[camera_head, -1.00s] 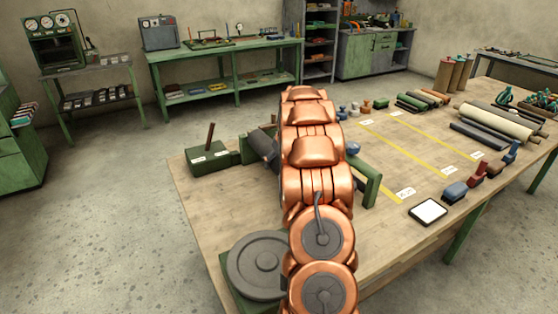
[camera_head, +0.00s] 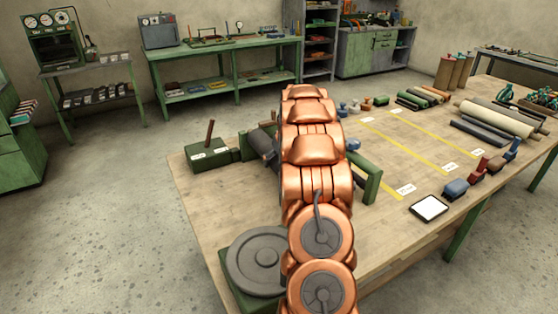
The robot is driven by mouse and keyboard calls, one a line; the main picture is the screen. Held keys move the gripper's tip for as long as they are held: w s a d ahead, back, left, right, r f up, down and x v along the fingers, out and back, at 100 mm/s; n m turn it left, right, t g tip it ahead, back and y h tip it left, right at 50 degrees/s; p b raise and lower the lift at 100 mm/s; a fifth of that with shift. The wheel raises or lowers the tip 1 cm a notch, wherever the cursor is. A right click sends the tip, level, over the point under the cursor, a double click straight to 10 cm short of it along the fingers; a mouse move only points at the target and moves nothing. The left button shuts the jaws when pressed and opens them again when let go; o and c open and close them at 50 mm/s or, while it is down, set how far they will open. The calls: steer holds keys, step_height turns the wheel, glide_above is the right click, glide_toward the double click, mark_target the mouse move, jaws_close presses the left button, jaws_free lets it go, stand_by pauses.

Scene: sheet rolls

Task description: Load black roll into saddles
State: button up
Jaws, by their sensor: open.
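My copper arm fills the middle of the view, and my gripper is hidden behind it. A dark cylinder (camera_head: 263,146) shows just left of the arm, beside a green box with a lever (camera_head: 212,155). It may be the black roll at the saddles, but its far part is hidden. A green upright frame (camera_head: 370,178) shows right of the arm. Whether the cylinder rests on supports or touches my gripper cannot be seen. Other dark rolls (camera_head: 478,136) lie at the right of the table beside a cream roll (camera_head: 496,119).
The wooden table (camera_head: 400,245) has yellow tape lines with labels. A white-faced tablet (camera_head: 429,208), a blue block (camera_head: 455,189) and red blocks stand near its right front edge. A grey disc (camera_head: 262,260) is at the front left. Several smaller rolls (camera_head: 420,97) lie at the back.

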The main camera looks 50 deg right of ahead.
steer(key=shift+r+p, duration=0.6)
steer(key=shift+p, duration=0.05)
steer(key=shift+r, duration=0.25)
steer(key=b+v, duration=0.3)
steer(key=v, duration=0.8)
steer(key=shift+s+r, duration=0.15)
steer(key=shift+r, duration=0.05)
steer(key=s+a+n+g+y, duration=0.1)
steer(key=s+a, duration=0.2)
steer(key=a, duration=1.2)
steer(key=s+a+n+g+y, duration=0.15)
steer(key=s+a, duration=0.25)
steer(key=a, duration=1.1)
steer(key=s+a+f+g, duration=0.1)
steer(key=s+a, duration=0.4)
steer(key=s, duration=0.3)
steer(key=s+a+f+g, duration=0.1)
steer(key=s+a+f, duration=0.1)
steer(key=s+a, duration=0.4)
steer(key=s+a+f+n+g+h, duration=0.1)
steer(key=s+a, duration=0.4)
steer(key=s, duration=0.7)
steer(key=shift+a+f+g, duration=0.2)
steer(key=shift+f+g, duration=0.15)
steer(key=shift+f, duration=0.3)
steer(key=shift+s, duration=0.1)
